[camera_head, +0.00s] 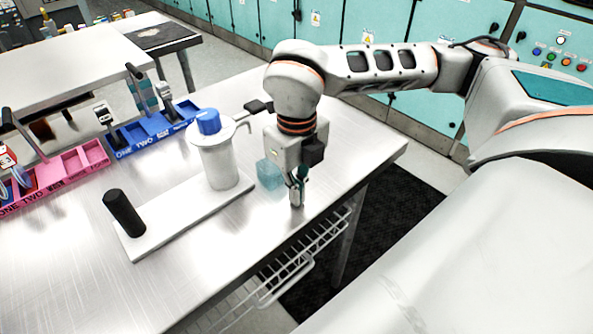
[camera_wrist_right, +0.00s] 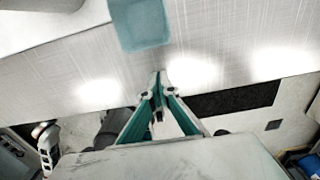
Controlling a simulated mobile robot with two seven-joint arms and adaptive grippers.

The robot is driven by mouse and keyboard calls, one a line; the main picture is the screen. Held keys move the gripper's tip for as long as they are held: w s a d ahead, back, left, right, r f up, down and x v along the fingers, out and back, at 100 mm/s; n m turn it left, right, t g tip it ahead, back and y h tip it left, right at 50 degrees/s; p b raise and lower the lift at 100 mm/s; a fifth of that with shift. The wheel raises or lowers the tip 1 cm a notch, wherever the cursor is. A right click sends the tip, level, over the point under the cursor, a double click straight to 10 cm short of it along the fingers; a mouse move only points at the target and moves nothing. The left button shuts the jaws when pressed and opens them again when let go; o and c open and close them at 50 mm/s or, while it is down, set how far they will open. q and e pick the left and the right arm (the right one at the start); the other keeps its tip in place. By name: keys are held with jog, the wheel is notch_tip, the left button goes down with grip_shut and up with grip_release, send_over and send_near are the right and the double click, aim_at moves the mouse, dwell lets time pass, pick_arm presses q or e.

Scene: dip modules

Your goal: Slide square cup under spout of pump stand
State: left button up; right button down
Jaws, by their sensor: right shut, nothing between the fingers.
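The square cup (camera_head: 270,174) is translucent teal and stands on the metal table just right of the pump stand. It also shows in the right wrist view (camera_wrist_right: 140,24), ahead of the fingertips. The pump stand is a white base (camera_head: 150,228) with a white canister (camera_head: 219,160), a blue cap (camera_head: 208,121), a black post (camera_head: 124,212) and a spout (camera_head: 243,121) pointing right. My right gripper (camera_head: 296,204) points down beside the cup on its right. In the right wrist view its fingers (camera_wrist_right: 159,76) are shut and empty, with a gap to the cup. My left gripper is not in view.
A blue bin (camera_head: 150,132) labelled ONE TWO and a pink bin (camera_head: 70,165) stand at the table's back left. The table (camera_head: 100,290) is clear in front of the stand. Its right edge is close to my right gripper, and a wire rack (camera_head: 290,268) hangs below.

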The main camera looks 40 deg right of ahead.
aim_at(273, 171)
jog(key=shift+w+a+r, duration=0.15)
jog(key=shift+w, duration=1.9)
jog(key=shift+w+a, duration=0.15)
jog(key=shift+w, duration=1.6)
